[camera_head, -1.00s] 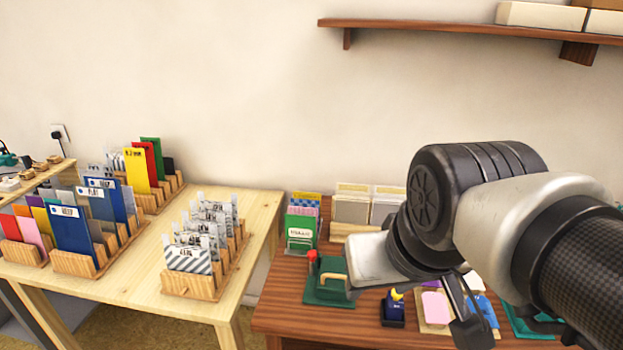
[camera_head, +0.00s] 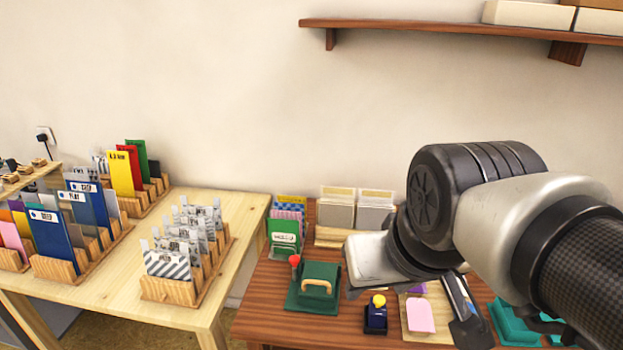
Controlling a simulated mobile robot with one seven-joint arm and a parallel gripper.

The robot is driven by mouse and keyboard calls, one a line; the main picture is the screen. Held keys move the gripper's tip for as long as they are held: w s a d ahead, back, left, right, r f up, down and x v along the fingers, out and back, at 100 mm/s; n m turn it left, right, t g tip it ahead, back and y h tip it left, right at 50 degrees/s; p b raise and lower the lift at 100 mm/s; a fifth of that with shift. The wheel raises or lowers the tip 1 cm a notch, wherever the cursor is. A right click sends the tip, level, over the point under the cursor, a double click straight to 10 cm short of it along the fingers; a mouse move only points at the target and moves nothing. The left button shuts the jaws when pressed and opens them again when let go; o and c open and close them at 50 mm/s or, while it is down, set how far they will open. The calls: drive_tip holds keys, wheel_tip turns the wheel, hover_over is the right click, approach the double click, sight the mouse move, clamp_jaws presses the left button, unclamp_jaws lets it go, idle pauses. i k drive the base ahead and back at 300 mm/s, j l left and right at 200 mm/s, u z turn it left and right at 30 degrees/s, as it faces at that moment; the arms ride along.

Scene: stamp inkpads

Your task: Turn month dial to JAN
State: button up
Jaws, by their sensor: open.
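No month dial with readable lettering can be made out. A green device (camera_head: 316,286) with a tan handle and a red knob stands on the brown table (camera_head: 277,340). A small navy stamp-like piece (camera_head: 376,317) with a yellow top stands to its right. Teal pieces (camera_head: 508,321) lie at the right, partly cut off by the frame edge. My gripper (camera_head: 470,328) shows as dark parts low under my arm, right of the navy piece. It is open, with no object seen in it. My arm hides part of the table.
A tan board with a pink pad (camera_head: 420,316) lies beside my gripper. Card holders (camera_head: 335,212) stand at the table's back. A light wooden table (camera_head: 248,216) at the left bears several card racks. A wall shelf (camera_head: 440,31) hangs above.

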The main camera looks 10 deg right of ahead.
sight(379, 301)
drive_tip(key=l+z, duration=0.1)
drive_tip(key=l, duration=0.2)
drive_tip(key=k+j+z, duration=0.15)
drive_tip(key=j+z, duration=0.3)
drive_tip(key=k+l+z, duration=0.2)
drive_tip(key=l, duration=0.25)
drive_tip(key=l+z, duration=0.2)
drive_tip(key=l, duration=0.2)
